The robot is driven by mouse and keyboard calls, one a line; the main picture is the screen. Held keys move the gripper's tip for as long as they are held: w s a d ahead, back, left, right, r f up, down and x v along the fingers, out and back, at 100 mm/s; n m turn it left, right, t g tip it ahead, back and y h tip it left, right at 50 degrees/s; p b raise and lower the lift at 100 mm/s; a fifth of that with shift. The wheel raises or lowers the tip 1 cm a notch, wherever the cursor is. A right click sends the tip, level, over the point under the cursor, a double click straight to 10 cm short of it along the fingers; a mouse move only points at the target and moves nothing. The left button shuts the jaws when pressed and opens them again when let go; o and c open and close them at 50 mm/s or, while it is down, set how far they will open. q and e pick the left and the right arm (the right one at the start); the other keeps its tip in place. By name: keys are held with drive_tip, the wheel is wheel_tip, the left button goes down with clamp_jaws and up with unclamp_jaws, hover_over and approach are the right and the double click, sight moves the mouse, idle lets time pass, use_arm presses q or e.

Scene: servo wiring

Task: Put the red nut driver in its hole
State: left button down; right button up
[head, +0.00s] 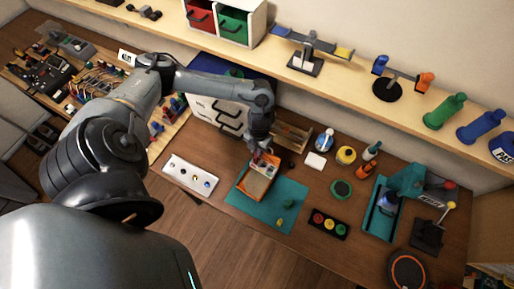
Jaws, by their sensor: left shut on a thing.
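My left gripper (263,161) reaches down over the far end of an orange-and-white tray (257,187) on the teal mat. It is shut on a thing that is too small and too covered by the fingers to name. I cannot make out the red nut driver for certain. A wooden rack (294,133) stands just behind and to the right of the gripper, partly hidden by my arm. I cannot make out its holes. My right gripper is not in view.
A white panel with several knobs (176,169) lies left of the teal mat (287,217). A black box with three coloured buttons (328,224) and a green press (406,183) are to the right. White drawers (206,108) stand behind my arm. The front right table is partly clear.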

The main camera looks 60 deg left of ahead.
use_arm(q)
drive_tip(key=shift+f, duration=0.35)
drive_tip(key=shift+c, duration=2.4)
unclamp_jaws()
drive_tip(key=shift+r, duration=0.2)
drive_tip(key=shift+w+r+p, duration=0.1)
drive_tip(key=shift+r+p, duration=0.8)
drive_tip(key=shift+r, duration=0.25)
drive_tip(key=shift+w+a+r+p, duration=0.15)
drive_tip(key=shift+r+p, duration=1.65)
drive_tip(key=shift+r, duration=0.4)
